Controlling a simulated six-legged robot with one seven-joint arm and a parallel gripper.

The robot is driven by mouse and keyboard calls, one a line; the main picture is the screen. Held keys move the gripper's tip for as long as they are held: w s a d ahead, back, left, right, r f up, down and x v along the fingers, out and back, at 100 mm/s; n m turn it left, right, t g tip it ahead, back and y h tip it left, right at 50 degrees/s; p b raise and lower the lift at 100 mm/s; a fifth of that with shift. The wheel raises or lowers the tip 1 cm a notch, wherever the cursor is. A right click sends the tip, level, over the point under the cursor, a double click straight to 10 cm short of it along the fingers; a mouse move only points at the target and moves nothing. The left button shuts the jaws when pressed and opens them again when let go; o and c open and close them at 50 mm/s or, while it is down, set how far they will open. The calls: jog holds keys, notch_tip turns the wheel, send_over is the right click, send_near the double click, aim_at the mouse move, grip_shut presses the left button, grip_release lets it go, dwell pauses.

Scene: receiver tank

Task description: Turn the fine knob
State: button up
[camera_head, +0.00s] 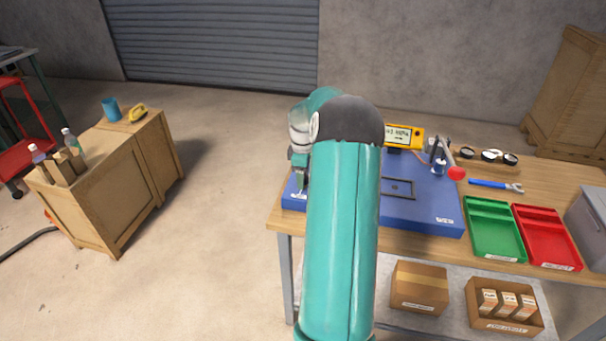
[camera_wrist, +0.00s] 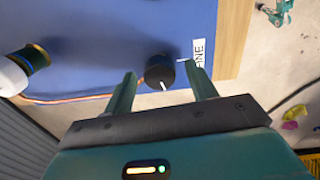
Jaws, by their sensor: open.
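The fine knob (camera_wrist: 160,72) is a round black knob with a white pointer mark, on a blue panel (camera_wrist: 100,50) in the wrist view. A white label reading "INE" (camera_wrist: 200,48) lies just right of it. My gripper (camera_wrist: 159,80) is open, with one green finger on each side of the knob and gaps visible; I cannot tell whether either finger touches it. In the head view my teal arm hides the knob, and part of my gripper (camera_head: 301,172) shows over the left end of the blue panel (camera_head: 425,212).
A yellow meter (camera_head: 404,137), a lever with a red ball (camera_head: 456,173), green (camera_head: 495,255) and red (camera_head: 550,262) trays and a blue-handled wrench (camera_head: 490,184) share the wooden bench. In the wrist view, a spool-like part (camera_wrist: 22,72) and orange wire (camera_wrist: 70,99) lie left of the knob.

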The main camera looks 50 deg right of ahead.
jog(key=shift+c, duration=0.5)
jog(key=c, duration=0.9)
jog(key=shift+m, duration=0.5)
jog(key=m, duration=0.3)
jog(key=shift+w+m, duration=0.1)
jog(key=shift+m, duration=0.3)
jog(key=m, duration=0.9)
jog(key=shift+r+m, duration=0.1)
jog(key=shift+m, duration=0.3)
jog(key=m, duration=0.4)
jog(key=shift+m+g, duration=0.3)
jog(key=shift+m, duration=0.1)
